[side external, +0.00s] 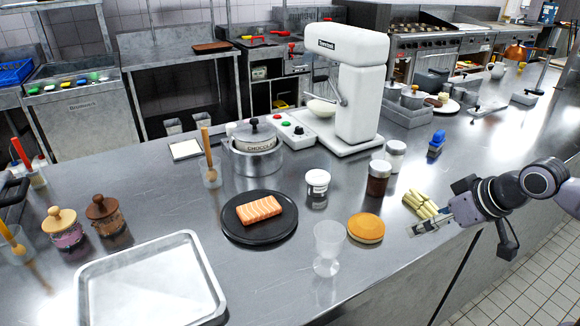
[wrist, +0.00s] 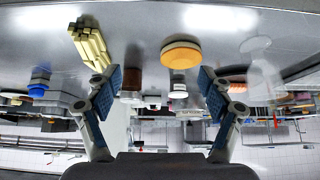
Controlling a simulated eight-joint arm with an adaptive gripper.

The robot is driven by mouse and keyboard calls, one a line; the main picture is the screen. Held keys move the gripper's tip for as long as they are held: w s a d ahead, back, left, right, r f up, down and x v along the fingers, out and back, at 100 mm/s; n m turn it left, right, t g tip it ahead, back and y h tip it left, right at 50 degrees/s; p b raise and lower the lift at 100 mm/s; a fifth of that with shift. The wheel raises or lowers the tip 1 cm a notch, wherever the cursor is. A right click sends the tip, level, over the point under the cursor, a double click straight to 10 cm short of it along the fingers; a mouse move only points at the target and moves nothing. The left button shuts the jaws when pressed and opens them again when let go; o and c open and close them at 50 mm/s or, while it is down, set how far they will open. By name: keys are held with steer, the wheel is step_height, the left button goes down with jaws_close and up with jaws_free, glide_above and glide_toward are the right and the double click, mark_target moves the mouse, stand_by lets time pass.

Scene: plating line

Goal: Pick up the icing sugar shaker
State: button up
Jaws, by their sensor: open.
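A clear jar with a white lid and pale contents (side external: 395,156) stands upright on the steel counter (side external: 350,280), right of the mixer's base; it looks like the icing sugar shaker. A similar jar with dark brown contents (side external: 378,178) stands just in front of it and also shows in the wrist view (wrist: 131,84). I cannot clearly make out the pale jar in the wrist view. My gripper (side external: 424,228) is low at the counter's front edge, nearer the camera than both jars and apart from them. In the wrist view my gripper (wrist: 159,82) is open, its fingers wide apart and empty.
Pale yellow sticks (side external: 420,204) lie beside my gripper. A blue-topped item (side external: 436,144) is behind right. The mixer (side external: 352,95) towers behind.

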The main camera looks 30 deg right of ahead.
steer(key=t+h, duration=0.1)
steer(key=t, duration=0.5)
glide_toward(394, 155)
steer(key=shift+w+d+f+m, duration=0.2)
steer(key=shift+w+d+f, duration=0.15)
steer(key=shift+d, duration=0.2)
steer(key=shift+w+d+f+m, duration=0.2)
steer(key=shift+d+f, duration=0.15)
steer(key=shift+d, duration=0.25)
steer(key=shift+x, duration=5.35)
steer(key=c, duration=1.4)
